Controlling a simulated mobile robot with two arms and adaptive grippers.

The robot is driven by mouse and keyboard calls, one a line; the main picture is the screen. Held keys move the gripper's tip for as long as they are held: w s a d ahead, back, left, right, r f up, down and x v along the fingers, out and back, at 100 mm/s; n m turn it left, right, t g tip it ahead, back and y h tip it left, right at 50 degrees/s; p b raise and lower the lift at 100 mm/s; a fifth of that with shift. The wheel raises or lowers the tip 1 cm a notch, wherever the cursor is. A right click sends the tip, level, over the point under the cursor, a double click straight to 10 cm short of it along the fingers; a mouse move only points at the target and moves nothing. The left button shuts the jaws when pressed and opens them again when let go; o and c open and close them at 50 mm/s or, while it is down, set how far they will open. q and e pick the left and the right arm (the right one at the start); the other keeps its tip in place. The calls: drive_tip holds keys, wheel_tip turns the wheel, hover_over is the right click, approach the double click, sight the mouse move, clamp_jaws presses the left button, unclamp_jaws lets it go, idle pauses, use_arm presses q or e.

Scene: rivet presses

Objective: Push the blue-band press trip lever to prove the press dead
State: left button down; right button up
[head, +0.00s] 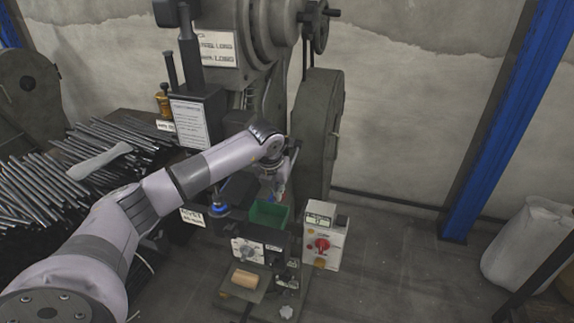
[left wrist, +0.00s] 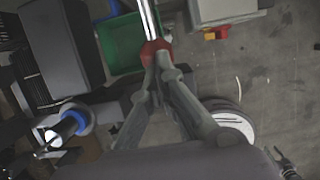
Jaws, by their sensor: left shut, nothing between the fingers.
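The press (head: 234,75) stands in the middle of the head view, with a blue band (head: 218,208) low on its working end. The blue band also shows at the left of the left wrist view (left wrist: 76,119). In the left wrist view a bright metal rod (left wrist: 149,22) ends in a red tip (left wrist: 153,49), which looks like the trip lever. My left gripper (left wrist: 157,66) is shut and empty, with its fingertips at the red tip; I cannot tell whether they touch. In the head view the left gripper (head: 277,188) is partly hidden by its wrist. My right gripper is not in view.
A green bin (head: 268,215) sits behind the dial unit (head: 247,250). A control box with a red switch (head: 322,245) stands to the right. Many metal rods (head: 40,185) lie on the left bench. A blue post (head: 505,120) and open floor are at right.

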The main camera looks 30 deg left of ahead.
use_arm(q)
drive_tip(key=shift+f, duration=0.35)
drive_tip(key=p+v, duration=0.2)
drive_tip(key=s+p+v, duration=0.1)
drive_tip(key=p+v, duration=0.1)
drive_tip(key=v, duration=0.1)
drive_tip(key=shift+s+d+r, duration=0.1)
drive_tip(key=shift+s+d, duration=0.05)
drive_tip(key=shift+s, duration=0.1)
drive_tip(key=shift+w+r, duration=0.1)
idle(0.6)
